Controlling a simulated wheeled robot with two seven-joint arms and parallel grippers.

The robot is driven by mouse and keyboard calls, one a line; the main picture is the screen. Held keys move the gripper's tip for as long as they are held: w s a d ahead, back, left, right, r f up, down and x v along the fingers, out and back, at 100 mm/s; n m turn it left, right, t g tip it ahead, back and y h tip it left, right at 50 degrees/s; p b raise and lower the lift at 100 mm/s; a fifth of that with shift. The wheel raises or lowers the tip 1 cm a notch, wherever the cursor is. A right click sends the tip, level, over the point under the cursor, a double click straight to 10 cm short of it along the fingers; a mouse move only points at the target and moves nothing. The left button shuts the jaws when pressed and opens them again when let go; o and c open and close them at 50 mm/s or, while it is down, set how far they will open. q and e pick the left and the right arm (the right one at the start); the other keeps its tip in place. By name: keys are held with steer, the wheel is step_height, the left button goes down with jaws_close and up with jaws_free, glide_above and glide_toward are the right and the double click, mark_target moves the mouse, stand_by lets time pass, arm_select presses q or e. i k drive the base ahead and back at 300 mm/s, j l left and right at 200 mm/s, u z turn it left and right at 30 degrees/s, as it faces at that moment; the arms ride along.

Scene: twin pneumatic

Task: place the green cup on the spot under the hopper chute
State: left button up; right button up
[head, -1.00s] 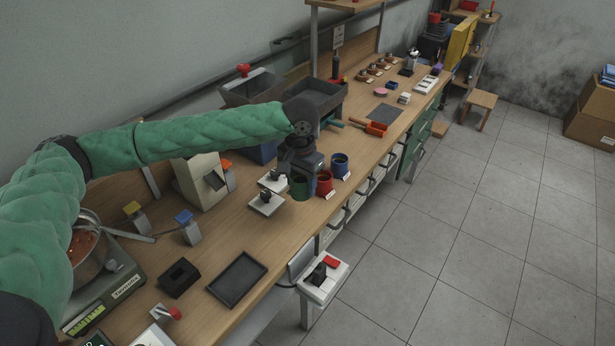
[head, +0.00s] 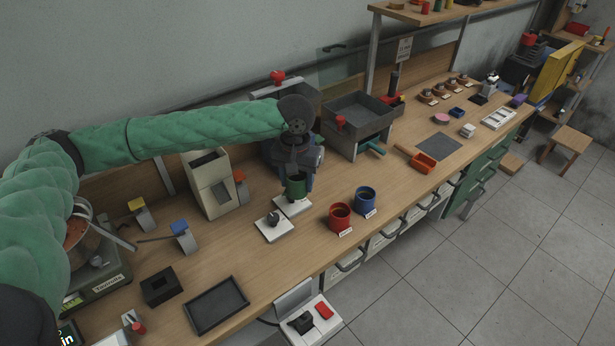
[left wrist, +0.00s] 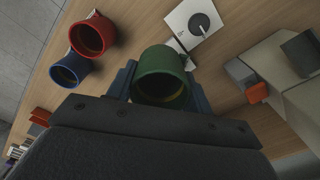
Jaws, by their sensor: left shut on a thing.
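The green cup (head: 296,187) is held upright in my left gripper (head: 297,178), apparently above a white plate (head: 293,207). In the left wrist view the green cup (left wrist: 161,72) sits between the two blue fingers of my left gripper (left wrist: 160,85), its open mouth facing the camera. A grey hopper-like bin with a red knob (head: 278,77) stands behind my left gripper. Its lower part and any spot under its chute are hidden by my gripper and arm. My right gripper is not in view.
A red cup (head: 340,217) and a blue cup (head: 365,201) stand to the right. A white plate with a dark knob (head: 274,225) lies in front. A pale tower (head: 211,184) stands to the left, a grey bin on legs (head: 358,115) to the right.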

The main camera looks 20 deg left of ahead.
mark_target(318, 191)
steer(key=i+l+u, duration=0.45)
steer(key=l, duration=0.25)
steer(key=i+l+u, duration=0.15)
steer(key=l+u, duration=0.35)
steer(key=l, duration=0.3)
steer(key=i+l+u, duration=0.1)
steer(key=l+u, duration=0.35)
steer(key=l, duration=0.45)
steer(key=l+u, duration=0.45)
steer(key=l, duration=0.4)
